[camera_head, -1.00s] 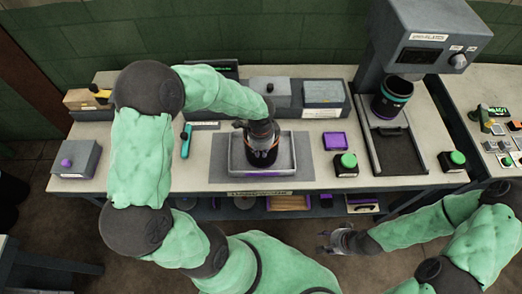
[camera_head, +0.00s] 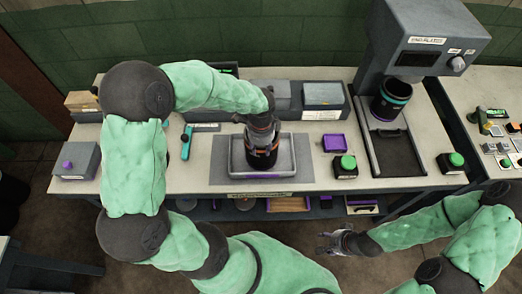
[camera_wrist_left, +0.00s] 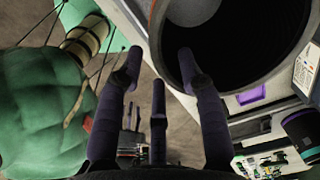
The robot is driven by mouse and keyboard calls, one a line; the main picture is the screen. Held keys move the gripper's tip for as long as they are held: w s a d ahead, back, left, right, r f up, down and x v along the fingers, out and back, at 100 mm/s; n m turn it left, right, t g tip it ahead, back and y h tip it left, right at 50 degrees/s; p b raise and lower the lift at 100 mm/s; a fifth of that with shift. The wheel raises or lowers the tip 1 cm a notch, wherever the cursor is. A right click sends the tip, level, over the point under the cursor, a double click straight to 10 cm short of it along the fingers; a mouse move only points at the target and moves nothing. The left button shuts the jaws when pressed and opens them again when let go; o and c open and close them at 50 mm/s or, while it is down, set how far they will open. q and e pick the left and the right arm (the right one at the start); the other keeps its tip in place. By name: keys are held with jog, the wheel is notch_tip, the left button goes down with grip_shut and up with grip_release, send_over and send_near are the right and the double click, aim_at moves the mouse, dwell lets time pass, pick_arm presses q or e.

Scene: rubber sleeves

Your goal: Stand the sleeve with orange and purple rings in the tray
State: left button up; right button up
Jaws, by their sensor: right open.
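The dark sleeve (camera_head: 263,160) with orange bands stands in the grey tray (camera_head: 234,157); it looks close to upright. Its purple ring is hard to make out. My left gripper (camera_head: 262,131) is at its upper part and hides its top. In the left wrist view, the dark round mouth of the sleeve (camera_wrist_left: 245,40) fills the upper right. The left gripper's fingers (camera_wrist_left: 158,60) are spread, one overlapping the sleeve's rim and the others outside it; contact is unclear. My right gripper (camera_head: 327,243) is open and empty in front of the table.
A machine (camera_head: 425,45) at the right holds another dark sleeve (camera_head: 391,99) with a teal ring. Grey boxes (camera_head: 323,95) stand behind.

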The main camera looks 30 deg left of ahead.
pick_arm(q)
notch_tip(320, 180, up, 8)
jog(key=p, duration=0.1)
pick_arm(e)
jog(key=shift+r, duration=0.65)
pick_arm(q)
jog(key=shift+s, duration=0.1)
